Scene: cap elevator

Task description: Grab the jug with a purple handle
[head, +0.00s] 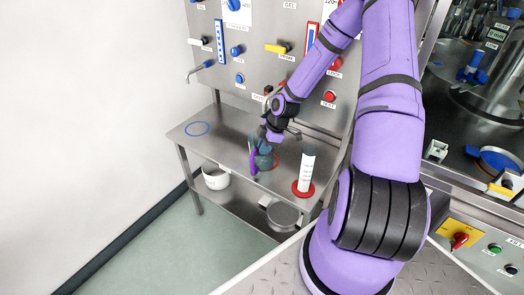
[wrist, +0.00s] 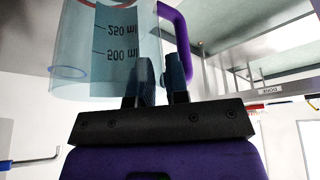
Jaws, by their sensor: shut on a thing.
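The jug (wrist: 90,50) is clear bluish with black "250 ml" and "500 ml" marks. Its purple handle (wrist: 184,38) shows at its right in the wrist view, with the lower part partly hidden by a finger. In the head view the jug (head: 264,160) is small, at the middle of the steel table, with the handle (head: 253,161) on its left. My gripper (wrist: 161,75) is shut on the jug at the handle. In the head view my gripper (head: 266,141) is right above the jug and covers part of it. I cannot tell whether the jug touches the table.
A white cylinder (head: 307,168) stands on a red disc right of the jug. A blue ring (head: 197,128) marks the table's left part, which is clear. A panel (head: 262,50) with knobs and a tap rises behind. A white pot (head: 216,178) sits on the lower shelf.

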